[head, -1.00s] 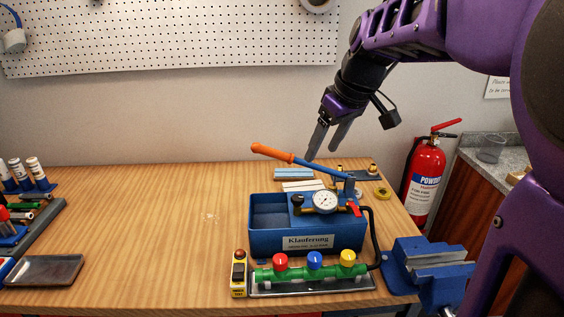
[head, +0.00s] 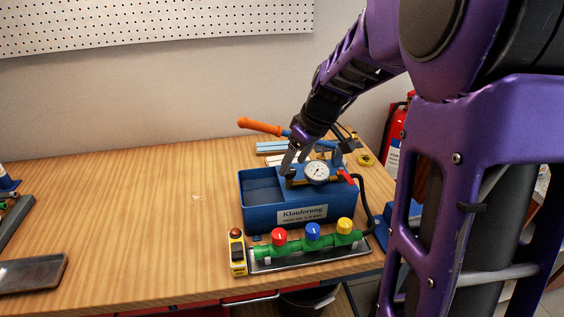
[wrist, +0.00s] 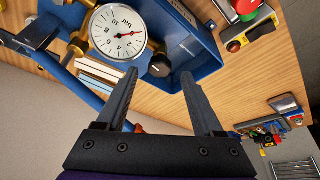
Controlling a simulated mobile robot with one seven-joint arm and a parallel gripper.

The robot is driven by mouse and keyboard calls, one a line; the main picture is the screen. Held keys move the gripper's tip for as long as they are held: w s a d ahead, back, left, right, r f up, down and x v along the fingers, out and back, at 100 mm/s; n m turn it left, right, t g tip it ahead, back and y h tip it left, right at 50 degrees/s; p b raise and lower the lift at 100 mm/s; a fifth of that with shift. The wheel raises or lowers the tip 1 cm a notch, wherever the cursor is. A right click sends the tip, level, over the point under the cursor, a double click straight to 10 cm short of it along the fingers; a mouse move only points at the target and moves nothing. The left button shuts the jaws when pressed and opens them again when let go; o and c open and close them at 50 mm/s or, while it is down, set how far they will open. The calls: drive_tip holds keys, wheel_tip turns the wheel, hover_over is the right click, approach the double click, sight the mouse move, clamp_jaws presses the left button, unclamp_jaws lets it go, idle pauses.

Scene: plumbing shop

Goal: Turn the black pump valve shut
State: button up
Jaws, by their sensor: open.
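The black pump valve is a round dark knob (wrist: 160,66) on the blue test pump (wrist: 190,35), beside the pressure gauge (wrist: 118,32). My gripper (wrist: 160,76) is open, with one finger on each side of the knob in the wrist view. The knob appears just beyond the fingertips, and nothing is clamped. In the head view my gripper (head: 292,162) points down at the left of the gauge (head: 317,173), close over the knob, which the fingers partly hide. Whether the fingers touch it cannot be told.
The pump's orange-tipped lever (head: 260,126) rises behind the gripper. A red-handled valve (head: 347,177) is right of the gauge. A green manifold (head: 300,243) with coloured knobs and a yellow device (head: 237,253) stand in front. The bench at left is mostly clear.

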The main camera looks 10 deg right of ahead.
drive_tip(key=shift+b+x, duration=0.35)
drive_tip(key=shift+x, duration=0.75)
drive_tip(key=shift+d, duration=0.1)
clamp_jaws()
